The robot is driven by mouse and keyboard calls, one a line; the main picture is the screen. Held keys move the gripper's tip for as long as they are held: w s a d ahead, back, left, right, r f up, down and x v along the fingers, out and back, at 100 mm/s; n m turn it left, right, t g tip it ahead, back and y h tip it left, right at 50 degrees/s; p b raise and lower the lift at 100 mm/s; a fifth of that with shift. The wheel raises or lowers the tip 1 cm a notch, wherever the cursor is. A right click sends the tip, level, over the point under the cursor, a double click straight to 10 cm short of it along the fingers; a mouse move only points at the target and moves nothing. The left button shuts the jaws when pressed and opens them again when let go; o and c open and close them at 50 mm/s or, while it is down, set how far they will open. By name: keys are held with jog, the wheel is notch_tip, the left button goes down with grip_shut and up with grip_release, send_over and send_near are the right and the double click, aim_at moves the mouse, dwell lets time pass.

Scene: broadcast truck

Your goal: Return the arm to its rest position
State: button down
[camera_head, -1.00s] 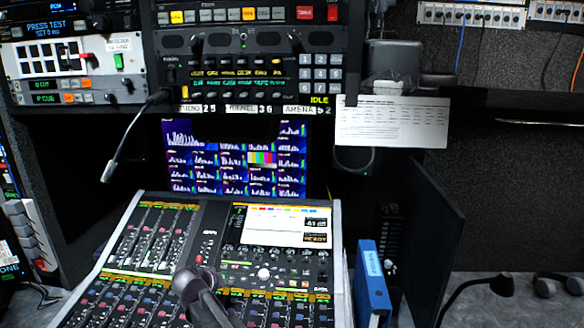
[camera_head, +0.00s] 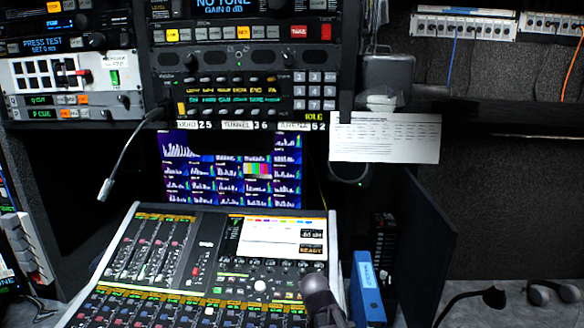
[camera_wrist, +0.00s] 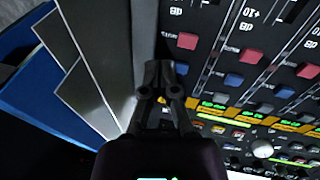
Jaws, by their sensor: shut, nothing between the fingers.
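My gripper (camera_wrist: 163,75) is shut and empty in the wrist view. Its fingertips are over the grey side edge of the mixing console (camera_wrist: 235,75), with the console's knobs and lit strips to the right and the blue binder (camera_wrist: 55,115) to the left. In the head view a dark part of my arm shows over the lower right corner of the mixing console (camera_head: 215,262), left of the blue binder (camera_head: 368,290). I cannot tell in the head view where the fingertips are.
A gooseneck microphone (camera_head: 118,165) hangs left of the monitor (camera_head: 232,185). A paper sheet (camera_head: 385,137) hangs below the shelf. Another gooseneck (camera_head: 465,300) and headphones (camera_head: 552,291) are at the right. The space above the console is open.

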jog(key=s+d+g+y+p, duration=0.1)
jog(key=s+d+y, duration=0.1)
jog(key=s+d, duration=0.5)
jog(key=shift+s+d+r+m+g, duration=0.25)
jog(key=shift+s+r+m+g, duration=0.05)
jog(key=shift+m, duration=0.1)
jog(key=shift+d, duration=0.1)
dwell(1.1)
